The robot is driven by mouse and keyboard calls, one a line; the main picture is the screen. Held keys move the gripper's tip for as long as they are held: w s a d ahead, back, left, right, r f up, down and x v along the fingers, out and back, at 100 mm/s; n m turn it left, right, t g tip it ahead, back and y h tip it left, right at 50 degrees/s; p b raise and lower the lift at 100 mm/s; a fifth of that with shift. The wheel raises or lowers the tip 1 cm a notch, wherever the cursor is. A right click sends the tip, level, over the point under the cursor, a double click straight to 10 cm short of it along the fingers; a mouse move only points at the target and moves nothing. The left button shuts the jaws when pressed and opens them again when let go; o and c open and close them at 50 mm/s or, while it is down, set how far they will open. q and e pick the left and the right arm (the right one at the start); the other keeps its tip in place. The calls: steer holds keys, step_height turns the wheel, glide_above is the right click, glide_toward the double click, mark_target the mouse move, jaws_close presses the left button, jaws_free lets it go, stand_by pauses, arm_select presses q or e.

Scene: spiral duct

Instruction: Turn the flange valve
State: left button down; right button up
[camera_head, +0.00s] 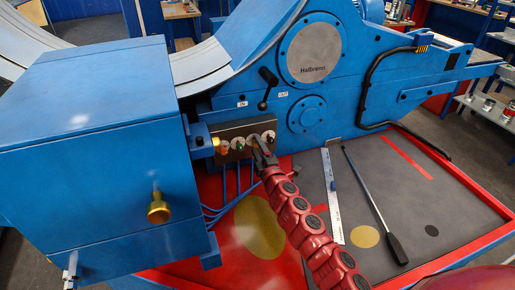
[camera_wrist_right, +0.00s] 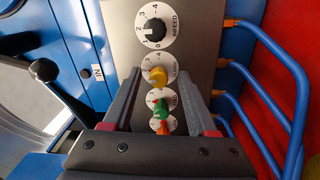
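A dark control panel (camera_head: 234,131) on the blue machine carries a row of dial knobs. In the right wrist view these are a black knob (camera_wrist_right: 154,30) on a numbered dial, a yellow knob (camera_wrist_right: 156,76), a green knob (camera_wrist_right: 159,108) and an orange knob (camera_wrist_right: 162,128). I cannot read which one is labelled flange. My right gripper (camera_wrist_right: 157,74) is open and empty, with its fingers on either side of the yellow knob in the picture, seemingly apart from it. In the head view the right gripper (camera_head: 258,143) is at the panel's right part. My left gripper is out of view.
A black lever (camera_head: 267,88) stands above the panel. Blue hoses (camera_head: 237,180) run below it. A ruler (camera_head: 333,195) and a black-handled rod (camera_head: 375,205) lie on the grey mat to the right. A big blue box (camera_head: 95,110) fills the left.

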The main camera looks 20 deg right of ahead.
steer(key=shift+s, duration=0.5)
steer(key=s+b, duration=0.2)
steer(key=s, duration=1.4)
steer(key=shift+s+d+f, duration=0.2)
steer(key=shift+d+f, duration=0.1)
steer(key=shift+s+f, duration=0.1)
